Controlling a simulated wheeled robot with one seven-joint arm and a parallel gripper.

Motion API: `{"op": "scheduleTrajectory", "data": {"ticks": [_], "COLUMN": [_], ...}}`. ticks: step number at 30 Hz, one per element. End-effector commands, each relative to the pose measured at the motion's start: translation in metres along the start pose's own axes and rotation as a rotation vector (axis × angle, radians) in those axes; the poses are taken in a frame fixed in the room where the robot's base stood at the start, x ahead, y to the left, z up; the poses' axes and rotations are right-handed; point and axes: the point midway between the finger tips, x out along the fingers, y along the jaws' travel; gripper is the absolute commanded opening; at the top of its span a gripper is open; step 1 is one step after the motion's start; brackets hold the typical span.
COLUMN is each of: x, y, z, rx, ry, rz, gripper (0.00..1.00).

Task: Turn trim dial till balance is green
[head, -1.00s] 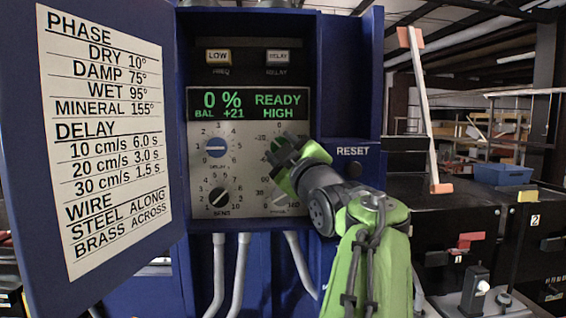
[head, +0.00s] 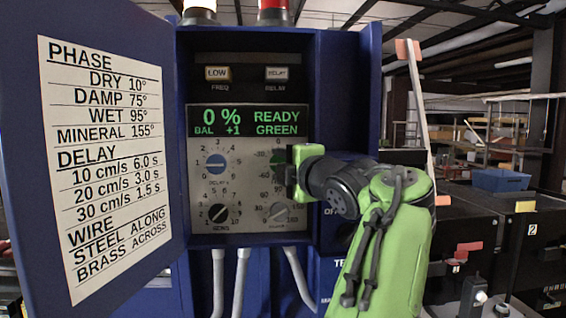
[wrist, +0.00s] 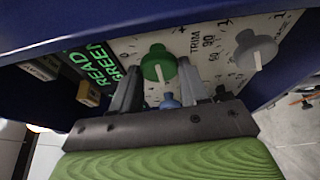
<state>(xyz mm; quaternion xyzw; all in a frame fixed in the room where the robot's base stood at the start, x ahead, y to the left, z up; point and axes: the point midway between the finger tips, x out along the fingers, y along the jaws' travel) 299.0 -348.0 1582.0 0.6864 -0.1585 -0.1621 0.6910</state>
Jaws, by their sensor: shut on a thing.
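The green trim dial (wrist: 158,64) sits on the pale control panel (wrist: 210,45), with the word TRIM beside it. My gripper (wrist: 158,82) is shut on the dial, one finger on each side. In the head view my gripper (head: 291,172) reaches the panel from the right and hides most of the dial. The display (head: 248,121) reads 0 %, BAL +1, READY and GREEN in green letters.
A blue delay dial (head: 215,164), a black sens dial (head: 218,213) and a grey phase dial (head: 278,211) share the panel. The open cabinet door (head: 105,250) stands left with a printed chart (head: 112,160). White conduits (head: 241,280) run below.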

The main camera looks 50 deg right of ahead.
Motion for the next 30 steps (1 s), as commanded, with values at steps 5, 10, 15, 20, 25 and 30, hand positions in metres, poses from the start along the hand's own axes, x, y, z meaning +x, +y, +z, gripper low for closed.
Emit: {"op": "scheduleTrajectory", "data": {"ticks": [5, 10, 15, 20, 25, 30], "x": [0.0005, 0.0005, 0.0005, 0.0005, 0.0003, 0.0002], "y": [-0.0014, -0.0016, -0.0017, -0.0016, -0.0009, -0.0003], "z": [0.0006, 0.0005, 0.0005, 0.0004, 0.0002, 0.0001], "rx": [-0.031, -0.041, -0.041, -0.040, -0.041, -0.041], "ry": [0.000, 0.000, 0.000, 0.000, 0.000, 0.000], "rz": [-0.019, -0.022, -0.022, -0.021, -0.019, -0.018], "gripper": [0.14, 0.14, 0.14, 0.49, 0.68, 0.68]}}
